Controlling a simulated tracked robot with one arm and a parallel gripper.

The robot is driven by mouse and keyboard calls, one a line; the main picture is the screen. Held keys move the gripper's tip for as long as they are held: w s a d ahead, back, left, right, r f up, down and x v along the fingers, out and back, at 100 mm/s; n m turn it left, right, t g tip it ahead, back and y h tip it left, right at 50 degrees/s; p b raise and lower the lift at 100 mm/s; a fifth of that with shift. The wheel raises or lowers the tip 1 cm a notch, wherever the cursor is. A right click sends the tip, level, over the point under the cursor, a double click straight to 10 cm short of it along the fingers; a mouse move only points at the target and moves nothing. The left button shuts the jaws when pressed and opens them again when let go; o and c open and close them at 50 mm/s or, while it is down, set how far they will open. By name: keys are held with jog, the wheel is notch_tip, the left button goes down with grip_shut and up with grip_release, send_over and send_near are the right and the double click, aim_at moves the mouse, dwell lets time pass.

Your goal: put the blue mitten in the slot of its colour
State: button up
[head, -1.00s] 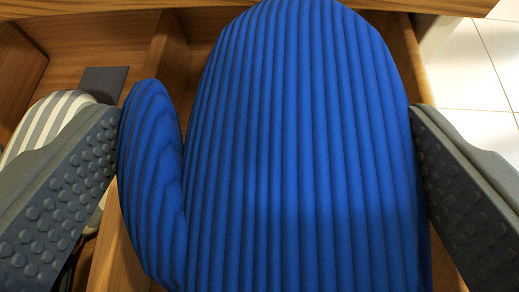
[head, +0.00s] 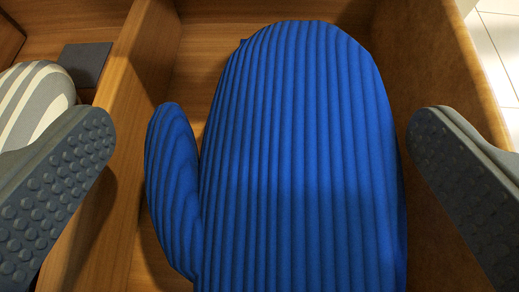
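The blue ribbed mitten (head: 300,160) fills the middle of the head view, thumb to the left. It lies in a wooden compartment (head: 205,60), between a left divider and the right side wall. My gripper (head: 262,165) is open, with one studded grey finger on each side of the mitten. Gaps show between both fingers and the mitten, so neither touches it. The mitten's lower end is cut off by the frame edge.
A wooden divider (head: 110,125) stands left of the mitten. In the compartment beyond it are a grey-and-white striped item (head: 38,100) and a dark grey square patch (head: 84,62). The right side wall (head: 425,65) is close to the right finger. White floor tiles (head: 500,50) show outside.

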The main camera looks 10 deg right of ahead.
jog(key=p+v, duration=0.3)
jog(key=v, duration=1)
jog(key=shift+s+a+r, duration=0.1)
jog(key=shift+s+r, duration=0.1)
jog(key=shift+s, duration=0.15)
jog(key=shift+w, duration=0.1)
